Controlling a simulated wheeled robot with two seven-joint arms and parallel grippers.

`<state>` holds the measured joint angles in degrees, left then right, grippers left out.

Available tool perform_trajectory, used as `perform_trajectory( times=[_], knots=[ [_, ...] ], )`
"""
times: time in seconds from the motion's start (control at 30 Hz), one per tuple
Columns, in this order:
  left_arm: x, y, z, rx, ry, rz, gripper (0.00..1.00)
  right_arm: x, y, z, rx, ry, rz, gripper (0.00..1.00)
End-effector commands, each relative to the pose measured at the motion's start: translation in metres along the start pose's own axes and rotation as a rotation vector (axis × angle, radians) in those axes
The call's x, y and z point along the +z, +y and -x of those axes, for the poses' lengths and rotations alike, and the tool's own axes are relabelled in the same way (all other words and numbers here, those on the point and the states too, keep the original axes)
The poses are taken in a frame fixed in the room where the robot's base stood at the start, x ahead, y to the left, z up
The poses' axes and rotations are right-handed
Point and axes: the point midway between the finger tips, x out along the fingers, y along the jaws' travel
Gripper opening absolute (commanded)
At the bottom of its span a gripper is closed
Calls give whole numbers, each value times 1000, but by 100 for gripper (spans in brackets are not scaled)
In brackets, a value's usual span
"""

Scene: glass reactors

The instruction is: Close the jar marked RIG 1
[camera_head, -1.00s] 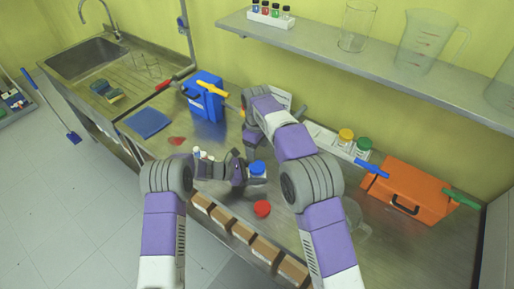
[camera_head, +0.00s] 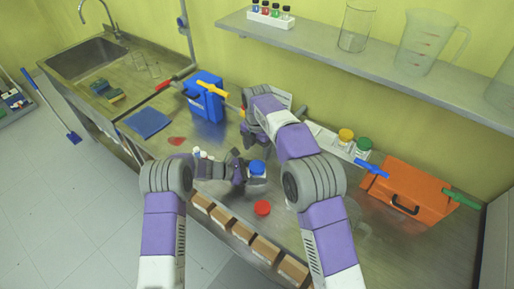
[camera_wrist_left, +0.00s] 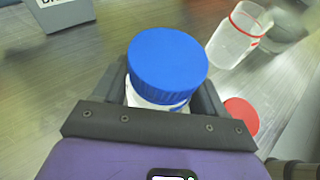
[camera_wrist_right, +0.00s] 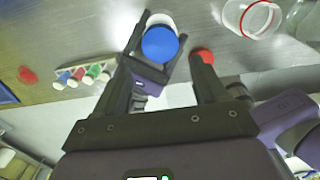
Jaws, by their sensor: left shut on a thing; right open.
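A white jar with a blue lid (camera_head: 257,168) is held by my left gripper (camera_head: 246,172) over the bench. In the left wrist view, the blue lid (camera_wrist_left: 167,65) sits on top of the jar between the fingers. No RIG 1 marking is readable on it. My right gripper (camera_wrist_right: 160,78) is open and empty; its wrist view shows the blue lid (camera_wrist_right: 160,44) beyond the fingertips, apart from them. A red lid (camera_head: 262,208) lies on the bench near the front edge. A clear jar with a red ring (camera_wrist_left: 236,35) stands nearby in the left wrist view.
An orange case (camera_head: 408,187) stands at the right, a blue case (camera_head: 205,97) at the back left. Yellow and green lidded jars (camera_head: 345,136) stand near the wall. A rack of small bottles (camera_wrist_right: 86,72) is left of the held jar. A shelf (camera_head: 370,65) overhangs the bench.

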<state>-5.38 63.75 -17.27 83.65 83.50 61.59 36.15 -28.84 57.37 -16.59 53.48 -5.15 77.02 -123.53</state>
Motion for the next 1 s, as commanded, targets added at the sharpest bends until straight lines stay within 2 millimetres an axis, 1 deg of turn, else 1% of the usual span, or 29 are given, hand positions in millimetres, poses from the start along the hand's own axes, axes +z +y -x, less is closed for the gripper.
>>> perform_trajectory(
  times=[0.37, 0.47, 0.8, 0.9, 1.0],
  knots=[
    [0, 0, 0, 0, 0, 0, 0, 0, 0, -3, -1, 1, 3, 72],
    [0, 0, 0, 0, 0, 0, 0, 0, 0, -11, -2, 2, 3, 72],
    [0, 0, 0, 0, -1, 0, 0, 0, 0, -62, -2, 0, 3, 72],
    [0, 0, 0, 0, 0, 0, 0, 0, 0, -73, -2, 1, 2, 72],
    [0, 0, 0, 0, 0, 0, 0, 0, 0, -78, -1, 1, 2, 72]
  ],
)
